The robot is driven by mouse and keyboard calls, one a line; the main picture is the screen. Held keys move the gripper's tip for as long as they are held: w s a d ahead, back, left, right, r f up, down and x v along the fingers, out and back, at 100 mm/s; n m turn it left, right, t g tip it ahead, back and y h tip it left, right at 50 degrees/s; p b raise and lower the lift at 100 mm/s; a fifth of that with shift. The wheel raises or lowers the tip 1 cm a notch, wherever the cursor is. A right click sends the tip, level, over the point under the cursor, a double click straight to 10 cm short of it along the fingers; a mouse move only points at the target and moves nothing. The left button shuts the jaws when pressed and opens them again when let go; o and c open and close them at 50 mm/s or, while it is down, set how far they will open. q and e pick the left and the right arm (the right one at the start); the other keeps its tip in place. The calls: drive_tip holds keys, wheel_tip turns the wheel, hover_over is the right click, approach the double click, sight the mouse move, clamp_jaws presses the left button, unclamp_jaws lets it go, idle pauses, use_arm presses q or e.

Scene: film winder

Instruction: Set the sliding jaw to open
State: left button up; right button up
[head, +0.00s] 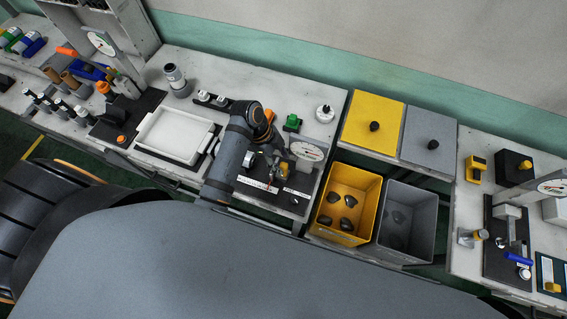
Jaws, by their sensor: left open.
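My left arm reaches in over the bench, and its open gripper (279,170) is over a small dark fixture plate (294,205) with white label strips. A white round dial (307,151) stands at the back right of this fixture, beside the gripper. The arm and gripper hide much of the fixture. I cannot clearly make out the sliding jaw or its position, nor whether the gripper touches anything. My right gripper is not in view.
A white tray (141,143) lies left of the arm. A green button block (292,121) is behind the fixture. A yellow bin (366,205) and a grey bin (425,222), both holding dark lumps, stand to the right. Another dial fixture (494,258) is at far right.

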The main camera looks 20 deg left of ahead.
use_arm(q)
drive_tip(key=v, duration=0.9)
drive_tip(key=shift+a, duration=0.2)
drive_tip(key=shift+r, duration=0.1)
